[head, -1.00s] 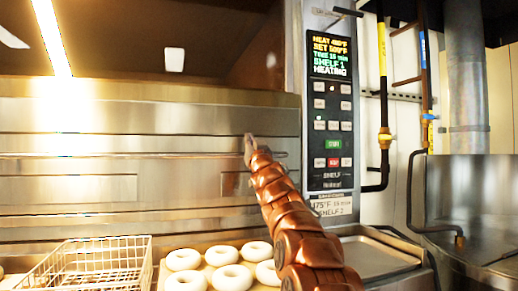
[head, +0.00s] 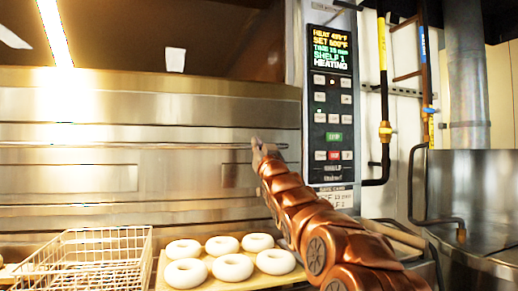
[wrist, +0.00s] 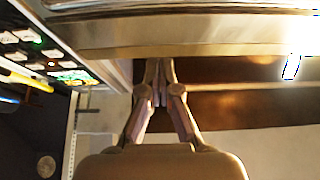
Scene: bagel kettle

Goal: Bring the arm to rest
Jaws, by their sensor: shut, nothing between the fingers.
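My copper-coloured arm reaches up from the lower right in the head view. My gripper (head: 259,148) is at its far end, in front of the steel oven front (head: 150,170) and left of the control panel (head: 333,100). In the wrist view my gripper (wrist: 160,98) has its fingers together with nothing between them. The oven's steel front (wrist: 200,35) shows beyond the fingertips. Whether the gripper touches the oven front or its bar, I cannot tell.
A wooden board (head: 215,285) with several pale bagels (head: 232,267) lies below my gripper. A wire basket (head: 85,262) stands at the left. A steel kettle (head: 485,200) and pipes (head: 384,110) are at the right. The space above the bagels looks clear.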

